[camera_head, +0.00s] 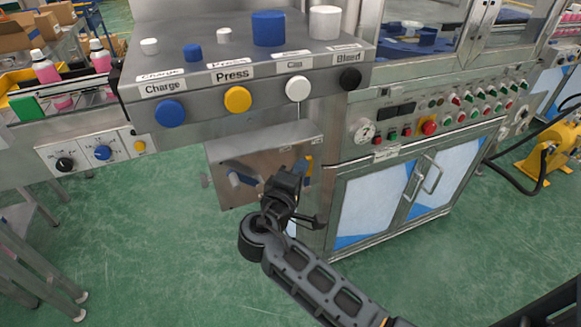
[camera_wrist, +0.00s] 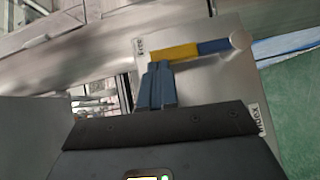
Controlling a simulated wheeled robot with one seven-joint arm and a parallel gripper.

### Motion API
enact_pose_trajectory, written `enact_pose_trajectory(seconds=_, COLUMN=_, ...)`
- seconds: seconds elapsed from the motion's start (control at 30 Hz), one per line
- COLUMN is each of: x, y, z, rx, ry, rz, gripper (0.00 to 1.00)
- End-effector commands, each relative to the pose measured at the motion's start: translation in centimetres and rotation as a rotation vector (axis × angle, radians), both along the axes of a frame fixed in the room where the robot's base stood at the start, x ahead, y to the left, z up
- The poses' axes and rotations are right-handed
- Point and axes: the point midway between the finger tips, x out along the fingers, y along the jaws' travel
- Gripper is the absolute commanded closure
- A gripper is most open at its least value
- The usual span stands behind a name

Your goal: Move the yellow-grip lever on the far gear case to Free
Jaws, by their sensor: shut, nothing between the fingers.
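The grey gear case (camera_head: 262,146) hangs under the control panel. The yellow-grip lever (camera_head: 309,163) shows at its right side, partly hidden behind my gripper (camera_head: 298,172). In the wrist view the yellow grip (camera_wrist: 174,53) joins a blue arm (camera_wrist: 213,46) that runs right to a round pivot (camera_wrist: 237,40). My gripper (camera_wrist: 158,68) is shut and empty. Its fingertips are at the free end of the yellow grip; I cannot tell whether they touch it. One small label (camera_wrist: 139,45) lies near the grip's end, another (camera_wrist: 255,113) at the lower right plate edge; both are hard to read.
A blue lever (camera_head: 240,176) sits on the left part of the case. Above, the control panel (camera_head: 215,75) with labelled knobs overhangs it. A cabinet (camera_head: 385,200) with handled doors stands close on the right. The green floor (camera_head: 150,220) in front is open.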

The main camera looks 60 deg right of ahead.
Motion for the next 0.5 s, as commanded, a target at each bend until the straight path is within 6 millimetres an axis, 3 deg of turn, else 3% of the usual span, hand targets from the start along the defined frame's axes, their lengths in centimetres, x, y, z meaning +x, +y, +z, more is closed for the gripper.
enact_pose_trajectory(seconds=0.07, x=-0.5, y=-0.7, z=0.8, rx=0.059, ry=-0.040, rz=-0.003, gripper=1.00)
enact_pose_trajectory(seconds=0.5, x=-2.2, y=-3.2, z=0.5, rx=0.275, ry=-0.186, rz=0.000, gripper=1.00)
